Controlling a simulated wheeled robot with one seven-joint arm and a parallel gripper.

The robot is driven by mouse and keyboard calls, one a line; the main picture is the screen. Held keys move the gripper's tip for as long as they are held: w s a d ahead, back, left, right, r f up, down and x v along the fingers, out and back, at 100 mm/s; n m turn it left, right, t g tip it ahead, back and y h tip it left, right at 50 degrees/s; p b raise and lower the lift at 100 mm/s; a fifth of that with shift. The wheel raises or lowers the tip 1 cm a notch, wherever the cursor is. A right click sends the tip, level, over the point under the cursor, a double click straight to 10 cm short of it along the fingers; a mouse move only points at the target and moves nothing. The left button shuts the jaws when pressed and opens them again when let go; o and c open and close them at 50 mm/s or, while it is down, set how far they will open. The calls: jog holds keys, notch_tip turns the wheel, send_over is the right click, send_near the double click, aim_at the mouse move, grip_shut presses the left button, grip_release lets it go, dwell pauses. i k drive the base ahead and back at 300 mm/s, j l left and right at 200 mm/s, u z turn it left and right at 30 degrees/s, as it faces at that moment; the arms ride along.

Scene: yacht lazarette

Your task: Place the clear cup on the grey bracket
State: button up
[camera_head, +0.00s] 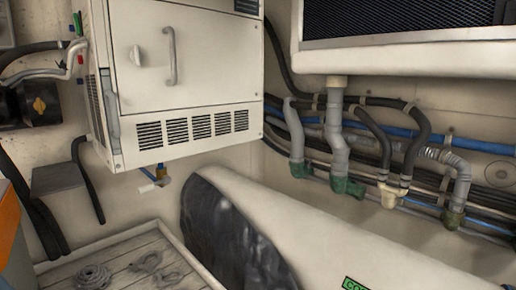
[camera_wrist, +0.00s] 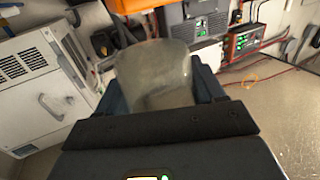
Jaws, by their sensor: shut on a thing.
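A translucent, greyish clear cup (camera_wrist: 153,70) shows in the wrist view between the dark fingers of my gripper (camera_wrist: 158,88). My gripper is shut on the cup. A grey bracket (camera_head: 57,178) appears as a flat dark grey plate on the wall at the left of the head view, below a black unit. My gripper and the cup are not in the head view. I cannot make out the bracket in the wrist view, so the distance between cup and bracket cannot be told.
A white cabinet (camera_head: 190,75) hangs right of the bracket. Black hoses (camera_head: 88,180) run beside the bracket. A slatted tray (camera_head: 115,258) with rope and shackles lies below. Pipes (camera_head: 340,150) line the right wall. A red device (camera_wrist: 248,42) stands behind the cup.

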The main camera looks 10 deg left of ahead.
aim_at(57, 182)
jog(key=i+j, duration=0.8)
jog(key=j, duration=0.1)
